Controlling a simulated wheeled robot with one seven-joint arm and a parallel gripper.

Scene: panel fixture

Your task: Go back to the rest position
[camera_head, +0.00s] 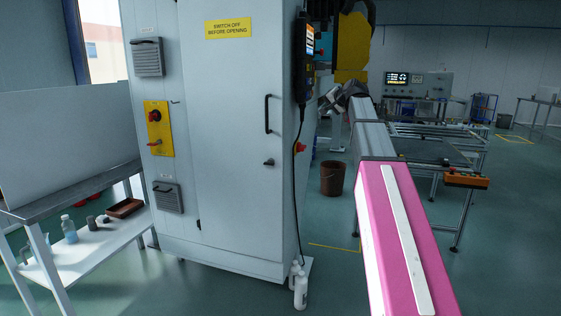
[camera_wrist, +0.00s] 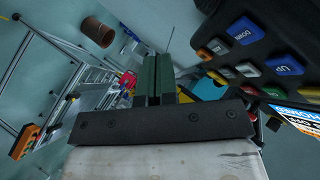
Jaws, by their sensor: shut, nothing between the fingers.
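My gripper (camera_wrist: 157,60) shows in the wrist view with its two dark green fingers together and nothing between them. In the head view my arm reaches forward from the lower right, and its far end is small and dark beside the cabinet's right side. A black control pendant (camera_head: 305,50) hangs at the upper right edge of the grey cabinet (camera_head: 230,120). The pendant (camera_wrist: 262,45) also fills the upper right of the wrist view, with colored buttons, some marked UP and DOWN. The fingers appear apart from it, though the exact gap is hard to tell.
A yellow switch plate (camera_head: 158,128) and a black handle (camera_head: 267,114) are on the cabinet. White bottles (camera_head: 300,290) stand at its foot. A brown bin (camera_head: 332,178) and a conveyor frame (camera_head: 430,150) stand behind my arm. A bench (camera_head: 75,190) is at left.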

